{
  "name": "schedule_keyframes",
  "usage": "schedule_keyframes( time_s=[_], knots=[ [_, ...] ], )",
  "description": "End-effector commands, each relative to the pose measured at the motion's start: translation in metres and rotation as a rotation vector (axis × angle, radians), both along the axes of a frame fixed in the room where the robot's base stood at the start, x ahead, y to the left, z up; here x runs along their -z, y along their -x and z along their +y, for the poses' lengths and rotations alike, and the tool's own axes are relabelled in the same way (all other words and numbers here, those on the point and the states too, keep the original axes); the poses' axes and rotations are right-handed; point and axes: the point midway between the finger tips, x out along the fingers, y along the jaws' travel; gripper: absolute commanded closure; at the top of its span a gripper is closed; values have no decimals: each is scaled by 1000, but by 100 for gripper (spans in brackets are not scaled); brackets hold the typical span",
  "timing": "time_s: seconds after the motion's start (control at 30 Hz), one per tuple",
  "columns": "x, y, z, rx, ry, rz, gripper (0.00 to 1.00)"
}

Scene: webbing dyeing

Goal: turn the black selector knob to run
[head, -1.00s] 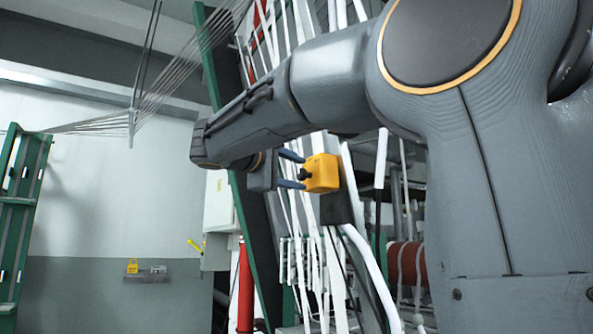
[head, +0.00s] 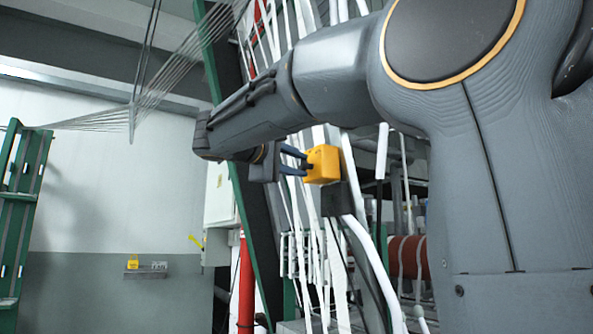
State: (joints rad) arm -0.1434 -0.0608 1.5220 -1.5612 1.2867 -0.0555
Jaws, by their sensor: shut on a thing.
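The black selector knob (head: 308,165) sticks out from the left face of a yellow box (head: 324,165) in the head view. My gripper (head: 304,162) reaches it from the left. Its two dark blue fingers are shut on the knob, one above and one below. The fingers hide most of the knob, so its pointer and any run marking cannot be read.
A black block (head: 336,199) sits just below the yellow box. White webbing strands (head: 300,215) run close behind the gripper, beside a slanted green beam (head: 250,235). A small shelf (head: 146,273) hangs on the far left wall.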

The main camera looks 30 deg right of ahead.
Motion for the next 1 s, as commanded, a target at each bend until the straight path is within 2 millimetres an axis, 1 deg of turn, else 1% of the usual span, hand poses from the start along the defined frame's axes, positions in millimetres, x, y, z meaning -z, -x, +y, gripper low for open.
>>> schedule_keyframes(
  time_s=[0.03, 0.27, 1.0],
  knots=[
    [5, -1, 0, 0, 0, -20, 96],
    [8, -2, 0, 1, -5, -134, 96],
    [9, -3, 0, 1, -19, -554, 96]
  ],
)
